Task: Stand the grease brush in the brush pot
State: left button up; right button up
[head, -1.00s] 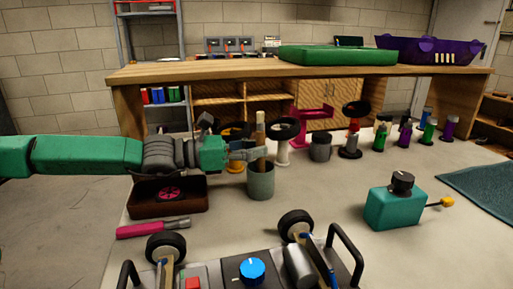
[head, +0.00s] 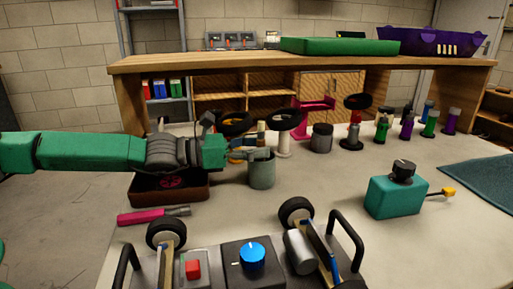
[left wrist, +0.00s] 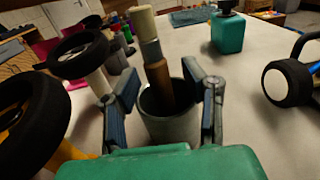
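The grease brush (head: 261,139) stands in the grey-green brush pot (head: 262,174), its cream and grey end up and its brown part going down inside. In the left wrist view the brush (left wrist: 158,72) leans a little to the left within the pot (left wrist: 170,128); its lower end is hidden by the pot wall. My left gripper (head: 258,154) is at the pot's rim. In the left wrist view its two fingers (left wrist: 168,92) are spread apart on either side of the brush, with gaps between them and it. My right gripper is not in view.
Wheels on stands (head: 284,122) are close behind the pot. A brown tray (head: 165,188) is under my left arm, and a pink-handled tool (head: 150,216) lies in front of it. A teal box (head: 395,197) stands to the right. The chassis with wheels (head: 252,258) fills the front.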

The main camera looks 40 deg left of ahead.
pick_arm(q)
jog(key=shift+v, duration=6)
